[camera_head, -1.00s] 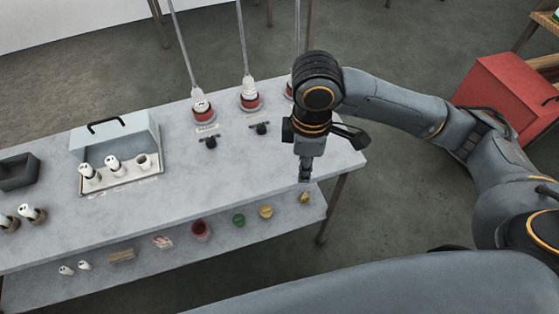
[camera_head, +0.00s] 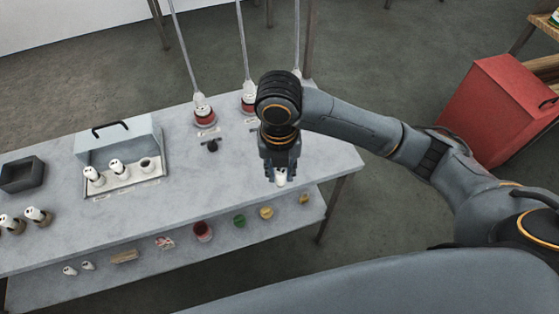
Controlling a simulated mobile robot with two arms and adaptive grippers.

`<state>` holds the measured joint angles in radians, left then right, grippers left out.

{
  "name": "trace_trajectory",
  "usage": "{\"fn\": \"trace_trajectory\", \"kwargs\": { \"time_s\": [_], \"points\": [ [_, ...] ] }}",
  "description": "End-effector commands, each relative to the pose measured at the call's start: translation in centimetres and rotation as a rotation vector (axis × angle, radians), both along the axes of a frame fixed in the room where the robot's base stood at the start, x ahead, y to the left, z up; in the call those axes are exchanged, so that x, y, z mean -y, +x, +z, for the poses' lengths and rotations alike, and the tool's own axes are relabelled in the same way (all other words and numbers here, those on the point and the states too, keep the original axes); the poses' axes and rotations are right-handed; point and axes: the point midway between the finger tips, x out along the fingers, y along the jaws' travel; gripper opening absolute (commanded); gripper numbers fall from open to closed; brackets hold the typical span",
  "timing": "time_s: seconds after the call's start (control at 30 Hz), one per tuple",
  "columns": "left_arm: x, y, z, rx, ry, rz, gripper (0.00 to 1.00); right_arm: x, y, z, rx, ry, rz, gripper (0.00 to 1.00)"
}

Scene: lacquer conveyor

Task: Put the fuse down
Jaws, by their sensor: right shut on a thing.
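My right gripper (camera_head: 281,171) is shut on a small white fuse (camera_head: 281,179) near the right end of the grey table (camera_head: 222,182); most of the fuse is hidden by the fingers. I cannot tell whether it touches the tabletop. A fuse box (camera_head: 122,140) with a raised grey lid stands on the table's left half. Two white fuses (camera_head: 117,166) sit in its front row, with an empty-looking holder (camera_head: 147,164) at the right end. Two more white fuses (camera_head: 37,214) stand in brown holders at the far left. My left gripper is out of view.
Hanging rods end in red-and-white fittings (camera_head: 204,110) along the back edge, with black switches (camera_head: 212,145) in front. A dark tray (camera_head: 22,174) is at the left. The lower shelf holds small fuses (camera_head: 88,265) and coloured pots (camera_head: 203,231). The tabletop's front middle is clear.

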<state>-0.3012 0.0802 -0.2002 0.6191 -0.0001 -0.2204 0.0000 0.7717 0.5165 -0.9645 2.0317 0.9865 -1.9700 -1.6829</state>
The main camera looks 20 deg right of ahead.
Motion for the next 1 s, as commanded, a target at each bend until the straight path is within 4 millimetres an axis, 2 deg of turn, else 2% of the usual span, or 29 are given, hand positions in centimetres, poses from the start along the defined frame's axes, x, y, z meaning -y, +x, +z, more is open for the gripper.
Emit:
{"fn": "trace_trajectory", "kwargs": {
  "time_s": [0.1,0.27,0.43,0.53,0.8,1.0],
  "points": [
    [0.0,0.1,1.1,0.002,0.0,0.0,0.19,1.2,2.8,-1.0,-0.003,-0.003,-0.01,0.0],
    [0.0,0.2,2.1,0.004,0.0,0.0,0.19,2.5,6.5,-2.7,-0.002,-0.003,-0.01,0.0],
    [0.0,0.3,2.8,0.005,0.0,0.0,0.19,3.3,8.9,-6.1,-0.003,-0.001,-0.007,0.0],
    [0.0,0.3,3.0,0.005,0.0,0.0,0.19,3.7,9.9,-7.4,-0.002,0.0,-0.006,0.0],
    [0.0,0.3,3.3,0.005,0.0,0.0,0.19,4.1,11.1,-9.2,-0.001,-0.001,-0.006,0.0],
    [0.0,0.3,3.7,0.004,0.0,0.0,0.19,4.1,11.0,-11.7,0.0,0.0,-0.005,0.0]
  ]
}}
